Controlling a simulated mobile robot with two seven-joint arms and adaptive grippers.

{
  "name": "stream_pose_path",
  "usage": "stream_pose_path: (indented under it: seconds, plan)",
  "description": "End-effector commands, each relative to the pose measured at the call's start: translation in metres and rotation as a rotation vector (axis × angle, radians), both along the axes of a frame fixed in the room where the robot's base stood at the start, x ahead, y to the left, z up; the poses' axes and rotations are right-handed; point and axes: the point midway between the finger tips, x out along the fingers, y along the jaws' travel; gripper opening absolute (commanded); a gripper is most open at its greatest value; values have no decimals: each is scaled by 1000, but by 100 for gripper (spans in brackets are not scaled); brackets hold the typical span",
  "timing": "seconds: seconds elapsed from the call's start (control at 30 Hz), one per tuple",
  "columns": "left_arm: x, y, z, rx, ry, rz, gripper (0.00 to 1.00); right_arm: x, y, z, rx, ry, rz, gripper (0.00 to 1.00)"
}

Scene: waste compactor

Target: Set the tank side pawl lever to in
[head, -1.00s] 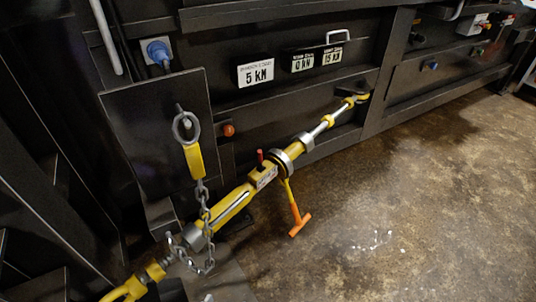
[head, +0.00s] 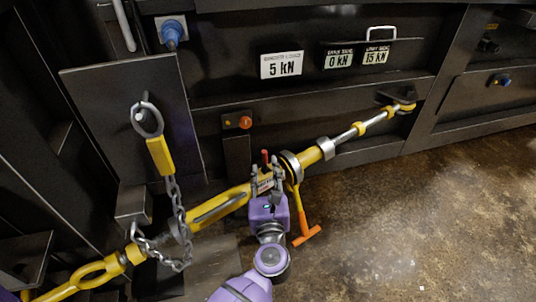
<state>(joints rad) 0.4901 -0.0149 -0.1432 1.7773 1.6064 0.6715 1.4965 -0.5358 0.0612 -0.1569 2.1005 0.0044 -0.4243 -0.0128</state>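A yellow turnbuckle-like tensioner (head: 222,207) runs diagonally from lower left to upper right along the black machine wall. At its middle is a ratchet housing beside a grey ring (head: 291,166). A small red lever (head: 265,157) sticks up from the housing; I take it for a pawl lever, but cannot tell which side it serves. My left gripper (head: 268,174) is at the housing, its fingers apart on either side of it, just below the red lever. The gripper covers much of the housing, and I cannot tell whether it touches. My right gripper is not in view.
An orange T-handle (head: 305,236) hangs from the ratchet, close to the gripper's right. Load signs (head: 282,65) and an orange knob (head: 245,122) are on the wall. The floor at right is clear.

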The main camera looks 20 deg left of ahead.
Motion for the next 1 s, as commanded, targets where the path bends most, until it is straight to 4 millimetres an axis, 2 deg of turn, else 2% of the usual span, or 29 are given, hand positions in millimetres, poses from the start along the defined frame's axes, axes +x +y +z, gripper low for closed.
stream_pose_path:
  seconds: [0.2, 0.4, 0.77, 1.0]
  plan:
    - [34, 14, 2, 5, -1, -3, 31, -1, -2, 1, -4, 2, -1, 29]
    - [56, 23, 1, 7, -1, -2, 31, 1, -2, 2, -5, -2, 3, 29]
    - [62, 26, 1, 5, 1, -2, 31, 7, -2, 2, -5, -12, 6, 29]
    - [62, 26, 1, 5, 1, -2, 1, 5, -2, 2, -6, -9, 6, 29]
